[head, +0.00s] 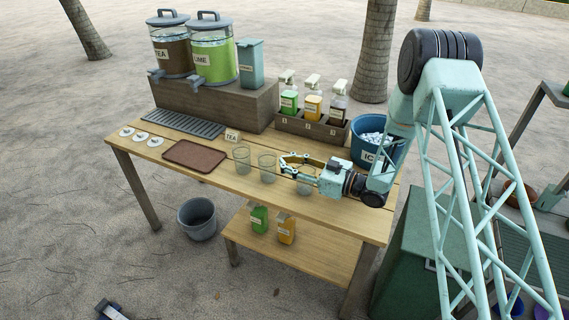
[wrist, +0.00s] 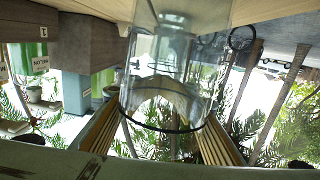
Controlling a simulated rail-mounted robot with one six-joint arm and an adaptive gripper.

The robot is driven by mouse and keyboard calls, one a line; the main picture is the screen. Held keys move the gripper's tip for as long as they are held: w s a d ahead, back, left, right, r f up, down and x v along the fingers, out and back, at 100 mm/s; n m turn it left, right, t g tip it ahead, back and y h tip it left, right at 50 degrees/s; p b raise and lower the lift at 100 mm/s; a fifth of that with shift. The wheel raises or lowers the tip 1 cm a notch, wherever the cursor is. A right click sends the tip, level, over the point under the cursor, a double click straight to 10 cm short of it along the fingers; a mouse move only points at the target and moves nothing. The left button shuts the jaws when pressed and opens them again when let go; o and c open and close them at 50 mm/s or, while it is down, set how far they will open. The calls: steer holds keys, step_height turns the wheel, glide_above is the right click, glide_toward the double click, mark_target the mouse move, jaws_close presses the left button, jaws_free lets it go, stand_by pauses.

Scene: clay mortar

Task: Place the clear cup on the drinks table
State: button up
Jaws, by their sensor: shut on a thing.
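Three clear cups show on the wooden drinks table (head: 330,208) in the head view. The left cup (head: 241,158) and the middle cup (head: 267,169) stand upright, apart from each other. My gripper (head: 296,163) reaches in from the right, just above the tabletop, at the right cup (head: 305,185). In the wrist view a clear cup (wrist: 165,95) fills the space between the two ribbed fingers, and my gripper (wrist: 165,138) is shut on it. The fingers partly hide the right cup in the head view. I cannot tell whether its base touches the table.
A rack of bottles (head: 312,128) and a blue ice bucket (head: 366,151) stand behind. Two drink dispensers (head: 213,55) stand on a raised box. The table's front strip is bare.

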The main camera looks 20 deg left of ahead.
mark_target(315, 170)
steer(key=shift+f, duration=0.1)
stand_by(0.3)
steer(key=o, duration=1.2)
steer(key=shift+s+d+r+p, duration=0.1)
steer(key=shift+s+d+p, duration=0.15)
steer(key=shift+d, duration=1.75)
steer(key=shift+s+d+r+p, duration=0.15)
steer(key=shift+d+p, duration=0.25)
steer(key=shift+d, duration=1.6)
steer(key=shift+s+d+r+p, duration=0.1)
steer(key=shift+s+d+p, duration=0.2)
steer(key=shift+d, duration=1.7)
steer(key=shift+w, duration=0.1)
